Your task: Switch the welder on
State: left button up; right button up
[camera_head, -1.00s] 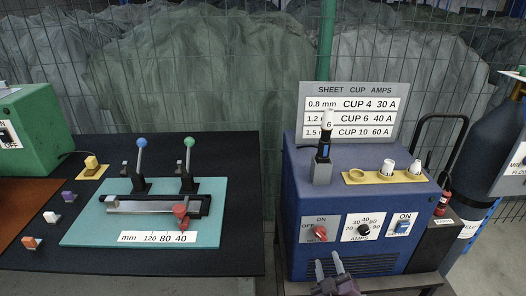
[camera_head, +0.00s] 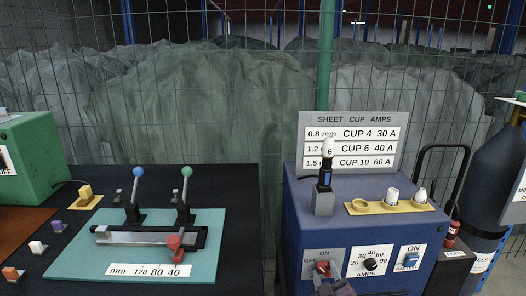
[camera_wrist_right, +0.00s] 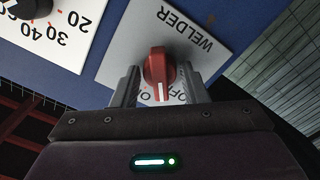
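The welder (camera_head: 375,225) is a blue box at the right of the head view. My left gripper is not in view.
An AMPS dial (camera_head: 370,264) and a blue ON switch (camera_head: 411,258) sit right of the knob. A torch (camera_head: 324,190) and white cups (camera_head: 392,194) stand on top. A dark gas cylinder (camera_head: 495,175) is at the right; a teal board (camera_head: 130,265) with levers lies left.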

jog(key=c, duration=0.7)
jog(key=m, duration=0.6)
jog(key=shift+m+p, duration=0.3)
jog(key=shift+p, duration=0.05)
jog(key=o, duration=0.6)
jog(key=shift+m, duration=0.4)
jog(key=shift+o, duration=0.5)
